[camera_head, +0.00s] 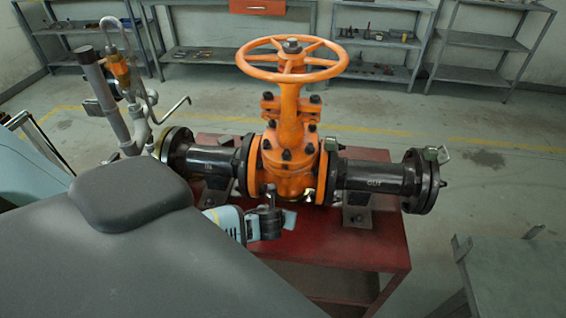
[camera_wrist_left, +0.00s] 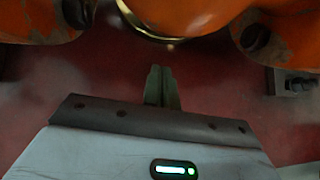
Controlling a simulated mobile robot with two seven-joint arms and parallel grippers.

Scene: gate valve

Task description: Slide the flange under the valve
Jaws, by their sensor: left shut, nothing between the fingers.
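The orange gate valve (camera_head: 290,165) with its handwheel stands upright on a red table, joined to a black pipe on each side. In the left wrist view its orange underside (camera_wrist_left: 190,12) fills the top edge. A brass-edged round part, perhaps the flange (camera_wrist_left: 140,30), shows under the valve body; most of it is hidden. My left gripper (camera_head: 270,205) is low at the near side of the valve. In the left wrist view its fingers (camera_wrist_left: 162,85) are together and empty, pointing toward the brass edge with a small gap in the picture. My right gripper is not in view.
The red table (camera_head: 335,235) has bare room at its near right. Pipe supports (camera_head: 357,210) stand under the pipes. The right pipe's end flange (camera_head: 425,180) overhangs the table edge. A grey metal table (camera_head: 520,275) is at the lower right. Shelves (camera_head: 380,40) line the back wall.

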